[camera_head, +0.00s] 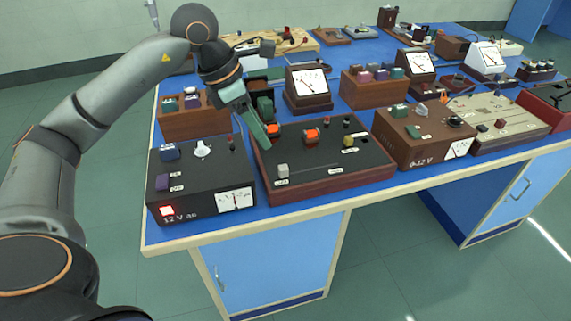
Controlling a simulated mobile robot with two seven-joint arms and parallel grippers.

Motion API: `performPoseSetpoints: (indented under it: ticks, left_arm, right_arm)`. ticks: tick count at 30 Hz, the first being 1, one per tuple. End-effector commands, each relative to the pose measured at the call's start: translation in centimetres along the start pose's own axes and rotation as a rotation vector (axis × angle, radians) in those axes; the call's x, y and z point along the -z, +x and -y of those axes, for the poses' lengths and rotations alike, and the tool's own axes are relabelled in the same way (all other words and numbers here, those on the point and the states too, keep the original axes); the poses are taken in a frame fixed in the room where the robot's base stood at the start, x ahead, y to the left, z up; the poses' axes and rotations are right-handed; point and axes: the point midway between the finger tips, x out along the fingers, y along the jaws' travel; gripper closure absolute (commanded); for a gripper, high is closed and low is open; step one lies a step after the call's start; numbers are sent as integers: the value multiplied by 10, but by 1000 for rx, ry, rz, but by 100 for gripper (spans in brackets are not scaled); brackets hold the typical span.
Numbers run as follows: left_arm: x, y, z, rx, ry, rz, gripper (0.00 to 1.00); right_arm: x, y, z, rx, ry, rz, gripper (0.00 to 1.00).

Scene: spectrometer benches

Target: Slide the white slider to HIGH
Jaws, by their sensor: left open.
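The white slider (283,170) is a small pale block at the left end of a thin slot on the front part of a dark-topped, brown-sided box (350,179). The box's small labels are too small to read, so I cannot tell which end is HIGH. My left gripper (266,131) has green fingers and is open over the box's back left part, behind and a little left of the slider and apart from it. Its fingertips are near an orange knob (274,131); I cannot tell whether they touch it. My right gripper is not in view.
A black power supply (202,178) with a meter and a lit red switch stands left of the box. A brown 12 V unit (425,134) stands close on the right. Another orange knob (311,136) and several small posts rise from the box's back. Meters and blocks crowd behind.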

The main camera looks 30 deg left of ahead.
Motion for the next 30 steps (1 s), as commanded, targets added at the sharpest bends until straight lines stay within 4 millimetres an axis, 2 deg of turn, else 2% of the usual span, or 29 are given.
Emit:
performPoseSetpoints:
  ticks: [9, 15, 21, 30]
  left_arm:
    - [0, 66, 3, 8, 1, -1, 43]
    - [0, 98, 2, 8, 1, 0, 43]
    - [0, 111, 2, 6, 1, 1, 43]
    - [-1, 112, 2, 6, 1, 2, 45]
  right_arm:
    - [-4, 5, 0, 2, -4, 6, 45]
    - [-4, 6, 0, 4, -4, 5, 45]
    - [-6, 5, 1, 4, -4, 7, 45]
    - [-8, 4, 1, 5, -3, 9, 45]
